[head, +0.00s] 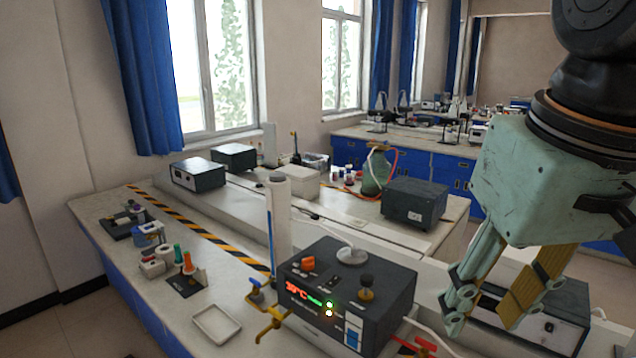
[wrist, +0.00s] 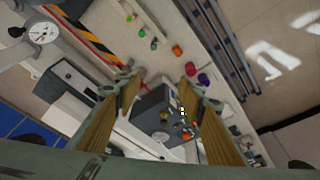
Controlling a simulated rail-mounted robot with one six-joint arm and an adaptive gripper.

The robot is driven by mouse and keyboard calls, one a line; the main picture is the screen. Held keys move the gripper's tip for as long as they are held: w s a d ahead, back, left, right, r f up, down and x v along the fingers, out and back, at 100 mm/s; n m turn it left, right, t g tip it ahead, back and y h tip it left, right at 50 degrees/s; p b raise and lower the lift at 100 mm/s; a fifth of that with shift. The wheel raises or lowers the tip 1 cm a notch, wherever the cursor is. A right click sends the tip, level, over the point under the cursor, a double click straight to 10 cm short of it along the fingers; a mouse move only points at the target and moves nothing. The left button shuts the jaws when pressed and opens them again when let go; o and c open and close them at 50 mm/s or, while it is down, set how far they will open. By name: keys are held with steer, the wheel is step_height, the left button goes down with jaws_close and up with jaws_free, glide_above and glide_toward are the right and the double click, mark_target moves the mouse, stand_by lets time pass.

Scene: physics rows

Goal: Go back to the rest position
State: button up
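My gripper (head: 483,300) hangs at the right of the head view, in the air above the bench. Its pale green body and wood-coloured finger pads show clearly. In the wrist view the two fingers of the gripper (wrist: 163,85) stand wide apart with nothing between them. The dark heater box (head: 345,290) with a red lit display stands on the bench below and left of the gripper. It also shows between the fingers, farther down, in the wrist view (wrist: 155,102). The gripper touches nothing that I can see.
The white bench (head: 125,210) carries a shallow white tray (head: 216,325), small coloured items, a tall white cylinder (head: 279,215) and yellow valves (head: 268,318). Another dark box (head: 413,203) stands behind. A dark-sided box (head: 540,315) sits partly behind my gripper. Air around the gripper looks free.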

steer(key=s+f+b, duration=0.1)
steer(key=s+f, duration=0.4)
steer(key=s, duration=0.2)
steer(key=shift+d+f+m+t, duration=0.2)
steer(key=shift+d+m+t, duration=0.1)
steer(key=shift+d+t, duration=0.1)
stand_by(0.3)
step_height(320, 180, down, 12)
steer(key=b, duration=1.2)
steer(key=shift+f+b, duration=0.15)
steer(key=shift+b, duration=0.2)
steer(key=shift+s, duration=0.1)
steer(key=shift+f+b, duration=0.45)
steer(key=shift+r, duration=0.1)
stand_by(0.4)
steer(key=shift+r+p, duration=0.45)
steer(key=shift+p, duration=0.05)
